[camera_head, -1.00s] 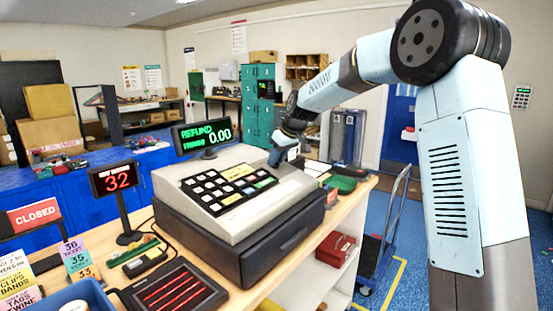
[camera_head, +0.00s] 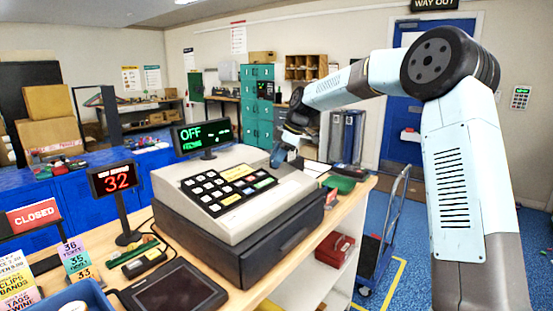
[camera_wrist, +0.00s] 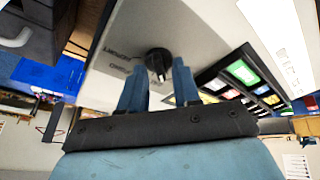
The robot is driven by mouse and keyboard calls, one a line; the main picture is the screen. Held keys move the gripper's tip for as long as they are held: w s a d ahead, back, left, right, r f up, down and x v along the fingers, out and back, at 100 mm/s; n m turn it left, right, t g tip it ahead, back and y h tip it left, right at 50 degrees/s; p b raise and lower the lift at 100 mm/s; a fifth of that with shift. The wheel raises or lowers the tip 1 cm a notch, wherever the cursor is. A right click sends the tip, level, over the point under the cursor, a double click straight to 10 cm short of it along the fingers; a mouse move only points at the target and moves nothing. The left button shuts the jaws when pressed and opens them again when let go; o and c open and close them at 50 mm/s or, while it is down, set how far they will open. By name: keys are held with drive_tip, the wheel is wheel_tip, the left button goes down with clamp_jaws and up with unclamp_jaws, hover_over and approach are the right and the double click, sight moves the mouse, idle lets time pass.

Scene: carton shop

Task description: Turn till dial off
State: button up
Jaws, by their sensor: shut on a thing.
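The till (camera_head: 230,215) stands on the wooden counter, a cream body on a dark drawer base. Its display (camera_head: 203,135) reads OFF in green. The black dial (camera_wrist: 158,62) shows in the wrist view on the till's cream top, beside printed words, with a pale mark on its grip. My gripper (camera_wrist: 160,80) is at the dial, its two blue fingers on either side and shut on it. In the head view my gripper (camera_head: 280,155) is at the till's far right side, and the dial is hidden there.
A keypad (camera_head: 226,188) covers the till's front slope. A queue display (camera_head: 115,178) reading 32 and a dark tablet (camera_head: 174,290) stand at the left and front. A green tray (camera_head: 340,184) lies right of the till. A trolley (camera_head: 385,235) stands on the floor.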

drive_tip(key=shift+w+d+n+g, duration=0.1)
drive_tip(key=shift+n+g, duration=0.2)
drive_tip(key=shift+n, duration=0.8)
clamp_jaws()
drive_tip(key=o, duration=0.7)
unclamp_jaws()
drive_tip(key=shift+f, duration=0.1)
drive_tip(key=shift+c, duration=0.2)
drive_tip(key=v, duration=1.3)
drive_tip(key=shift+w+r, duration=0.15)
drive_tip(key=shift+r, duration=0.25)
